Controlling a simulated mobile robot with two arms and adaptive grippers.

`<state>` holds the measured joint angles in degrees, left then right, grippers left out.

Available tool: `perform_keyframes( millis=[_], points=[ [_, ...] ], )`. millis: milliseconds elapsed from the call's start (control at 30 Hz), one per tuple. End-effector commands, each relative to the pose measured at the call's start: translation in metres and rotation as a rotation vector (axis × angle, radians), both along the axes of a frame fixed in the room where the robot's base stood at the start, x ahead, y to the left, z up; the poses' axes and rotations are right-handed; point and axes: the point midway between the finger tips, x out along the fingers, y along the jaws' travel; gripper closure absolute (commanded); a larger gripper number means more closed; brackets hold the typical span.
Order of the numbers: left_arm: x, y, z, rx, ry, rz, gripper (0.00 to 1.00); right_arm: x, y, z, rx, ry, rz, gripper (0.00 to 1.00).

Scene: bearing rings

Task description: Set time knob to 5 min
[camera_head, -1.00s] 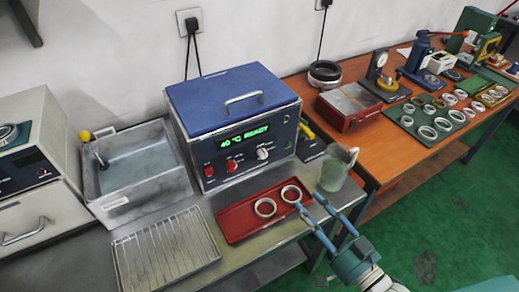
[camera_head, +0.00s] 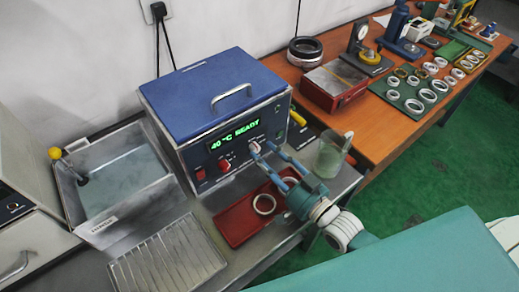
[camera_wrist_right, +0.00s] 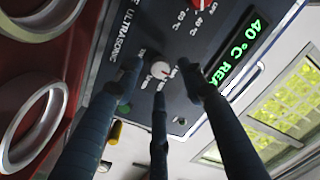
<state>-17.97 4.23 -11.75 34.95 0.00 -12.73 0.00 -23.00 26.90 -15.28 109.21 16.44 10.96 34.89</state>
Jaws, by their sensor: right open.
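The ultrasonic cleaner (camera_head: 203,100) is a grey box with a blue lid and a green display reading "40 °C READY". Its white time knob (camera_wrist_right: 160,70) sits on the front panel with a small red mark; in the head view the fingers partly cover it. My right gripper (camera_head: 264,157) is open with its fingertips at the panel. In the right wrist view, its dark fingers (camera_wrist_right: 160,80) surround the knob; contact cannot be told. A red knob (camera_head: 224,165) sits left of the time knob. My left gripper is not in view.
A red tray (camera_head: 228,224) with two metal rings lies below the panel. A glass beaker (camera_head: 331,155) stands right of my gripper. A wire rack (camera_head: 165,258) and a metal basin (camera_head: 105,222) are at left. Rings on a green mat lie at right.

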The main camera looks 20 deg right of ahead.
Motion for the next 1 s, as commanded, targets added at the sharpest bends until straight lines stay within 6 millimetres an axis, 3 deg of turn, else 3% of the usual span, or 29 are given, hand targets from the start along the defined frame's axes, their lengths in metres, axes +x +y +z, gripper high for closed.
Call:
perform_keyframes(
  millis=[100, 300, 533, 733, 1000],
  points=[
    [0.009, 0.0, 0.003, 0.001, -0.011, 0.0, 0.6, 0.015, 0.006, 0.001, 0.0, -0.001, -0.001, 0.6],
    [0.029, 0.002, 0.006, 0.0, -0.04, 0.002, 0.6, 0.025, 0.011, 0.0, 0.0, 0.001, 0.001, 0.6],
    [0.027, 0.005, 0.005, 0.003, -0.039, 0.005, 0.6, 0.025, 0.011, 0.0, 0.001, 0.001, 0.001, 0.6],
    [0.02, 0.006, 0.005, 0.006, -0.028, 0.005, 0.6, 0.025, 0.011, 0.0, 0.001, 0.001, 0.001, 0.98],
    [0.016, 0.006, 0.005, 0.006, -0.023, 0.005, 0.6, 0.025, 0.011, 0.0, 0.011, 0.003, 0.0, 1.0]
  ],
)
